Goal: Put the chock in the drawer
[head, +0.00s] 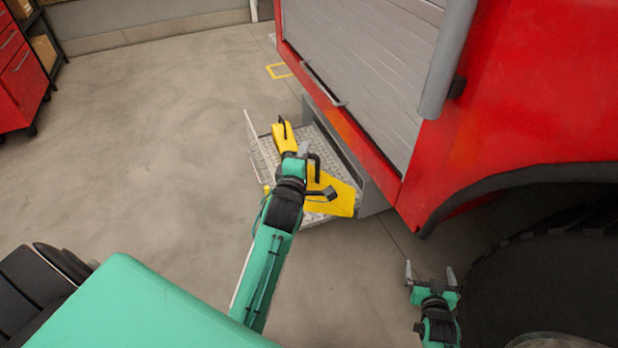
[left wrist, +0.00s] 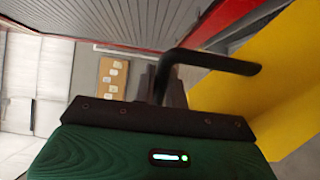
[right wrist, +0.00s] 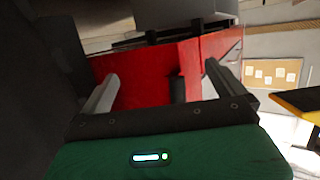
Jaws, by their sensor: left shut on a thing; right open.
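The yellow chock (head: 335,192) with a black handle is over the near end of the open drawer (head: 325,142). I cannot tell whether it touches the drawer floor. My left gripper (head: 308,158) is shut on its black handle. In the left wrist view the handle (left wrist: 210,60) stands between the fingers, with the yellow body (left wrist: 270,85) to the right. A second yellow piece (head: 284,138) with a black handle sits at the drawer's far end, partly hidden by my left arm. My right gripper (head: 430,275) is open and empty beside the wheel; its fingers show apart in the right wrist view (right wrist: 155,90).
The red truck (head: 545,90) with a grey roller shutter (head: 375,60) rises right of the drawer. Its black tyre (head: 550,285) is close to my right gripper. A red cabinet (head: 22,75) stands at the far left. The floor (head: 150,140) left of the drawer is clear.

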